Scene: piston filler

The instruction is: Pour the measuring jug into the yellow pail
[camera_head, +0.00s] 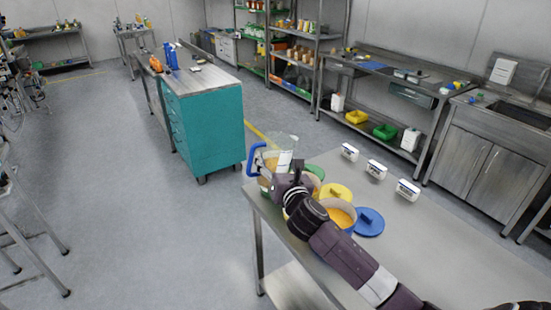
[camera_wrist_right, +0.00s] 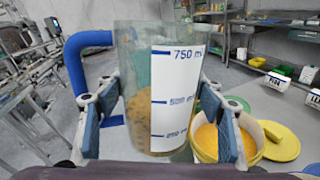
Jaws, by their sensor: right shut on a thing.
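The clear measuring jug (camera_head: 285,145) has a blue handle (camera_head: 255,158) and a white scale strip. My right gripper (camera_head: 280,180) is shut on it, with one finger on each side in the right wrist view (camera_wrist_right: 163,115). Orange-brown contents (camera_wrist_right: 138,112) show low in the jug (camera_wrist_right: 185,75). The yellow pail (camera_wrist_right: 205,145) holds orange material and stands just right of the jug in the wrist view, partly hidden by a finger. In the head view my arm hides much of the pails. My left gripper is not in view.
Another pail with orange contents (camera_head: 341,214) stands by a blue lid (camera_head: 369,222). A yellow lid (camera_head: 336,192) and green lid (camera_head: 315,171) lie nearby. White label blocks (camera_head: 376,169) stand along the steel table (camera_head: 440,240), whose right part is clear. A teal cabinet (camera_head: 210,130) stands beyond.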

